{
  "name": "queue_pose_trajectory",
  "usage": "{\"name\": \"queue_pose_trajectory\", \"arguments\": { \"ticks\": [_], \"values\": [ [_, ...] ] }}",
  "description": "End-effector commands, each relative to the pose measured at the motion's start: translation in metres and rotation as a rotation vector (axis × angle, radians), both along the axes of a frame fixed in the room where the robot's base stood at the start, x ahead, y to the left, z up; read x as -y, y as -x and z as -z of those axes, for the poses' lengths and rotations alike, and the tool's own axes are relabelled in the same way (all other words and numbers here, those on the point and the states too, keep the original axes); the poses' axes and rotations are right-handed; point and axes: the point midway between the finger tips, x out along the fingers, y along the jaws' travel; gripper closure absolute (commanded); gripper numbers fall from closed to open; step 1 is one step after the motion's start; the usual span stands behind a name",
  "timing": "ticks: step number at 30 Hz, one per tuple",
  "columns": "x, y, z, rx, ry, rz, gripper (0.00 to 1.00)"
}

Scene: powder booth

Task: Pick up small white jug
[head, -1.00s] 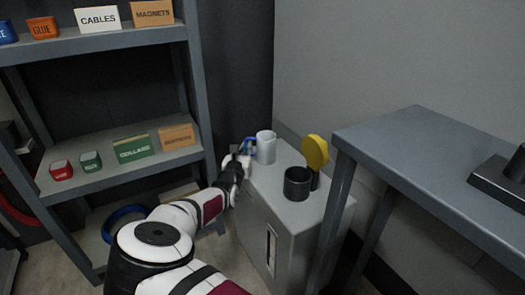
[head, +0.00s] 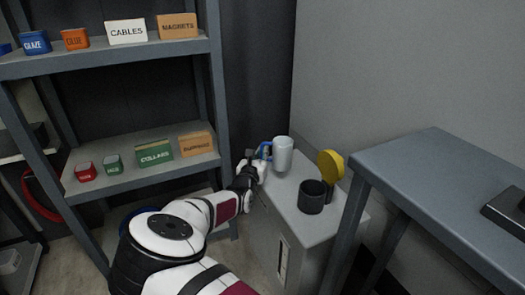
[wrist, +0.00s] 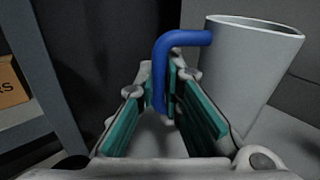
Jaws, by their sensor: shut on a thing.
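The small white jug (head: 283,155), with a blue handle, is upright over the back part of the grey cabinet top (head: 290,202). It appears slightly raised off that top. My gripper (head: 259,164) is at the jug's left side, shut on the blue handle. In the wrist view, the handle (wrist: 186,38) runs down between the green finger pads of my gripper (wrist: 165,85). The white jug body (wrist: 245,75) is to the right of the fingers, and its lower part is partly hidden by them.
A black cup (head: 312,198) and a yellow round-headed object (head: 330,164) stand on the cabinet, right of the jug. A grey shelf unit (head: 130,138) with labelled bins is at left. A grey table (head: 440,185) stands at right, and a wall is behind.

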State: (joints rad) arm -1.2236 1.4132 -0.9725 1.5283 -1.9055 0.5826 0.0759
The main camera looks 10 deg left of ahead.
Motion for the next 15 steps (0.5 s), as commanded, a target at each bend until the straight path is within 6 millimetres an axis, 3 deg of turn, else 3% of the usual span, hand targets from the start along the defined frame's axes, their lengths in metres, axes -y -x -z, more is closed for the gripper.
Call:
{"name": "queue_pose_trajectory", "arguments": {
  "ticks": [15],
  "values": [
    [0.004, 0.065, -0.010, 0.002, 0.001, -0.001, 1.00]
  ]
}}
